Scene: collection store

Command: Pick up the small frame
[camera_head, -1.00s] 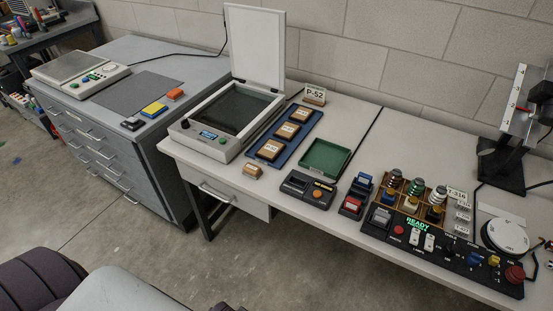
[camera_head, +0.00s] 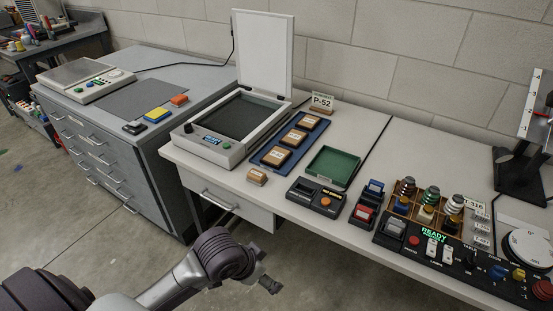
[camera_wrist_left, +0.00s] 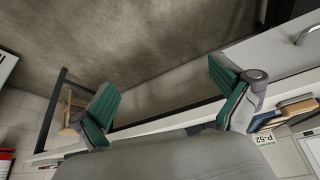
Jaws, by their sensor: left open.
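Several brown wooden-edged pieces with pale labelled faces, the frames, lie in a row on a blue tray (camera_head: 264,162): a near one (camera_head: 277,155), a middle one (camera_head: 294,138) and a far one (camera_head: 308,122). A smaller brown piece with a pale top (camera_head: 257,177) stands on the bench in front of the tray. I cannot tell which is the small frame. My left gripper (camera_head: 270,285) is low in front of the bench, apart from all of these. In the left wrist view its green-padded fingers (camera_wrist_left: 165,92) are spread and empty. My right gripper is not seen.
An open-lidded scanner (camera_head: 240,115) stands left of the tray. A green tray (camera_head: 333,163), a black device with an orange button (camera_head: 316,199) and a control panel (camera_head: 450,255) fill the right. The bench front edge and drawer (camera_head: 228,207) lie near my arm.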

